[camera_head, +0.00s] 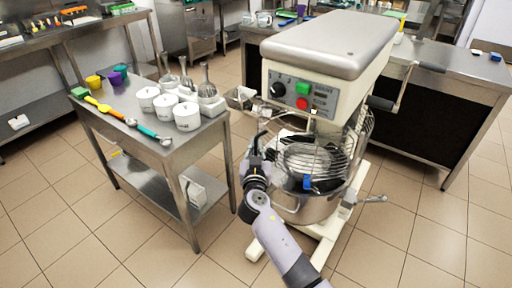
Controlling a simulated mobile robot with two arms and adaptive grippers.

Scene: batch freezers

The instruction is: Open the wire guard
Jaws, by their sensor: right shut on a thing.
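The stand mixer (330,50) stands in the middle with its grey top and control panel. Its wire guard (335,160) curves around the space above the steel bowl (305,208). A small blue piece (307,183) shows at the guard's front. My right gripper (258,146) is at the left side of the guard, shut on its wire edge; the exact contact is small and partly hidden by the dark fingers. My right arm comes up from the bottom. My left gripper is not in view.
A steel table (130,122) with white canisters (187,115), whisks and coloured scoops stands close on the left. A steel counter (440,75) stands behind on the right. A lever (372,199) sticks out right of the bowl. The tiled floor in front is clear.

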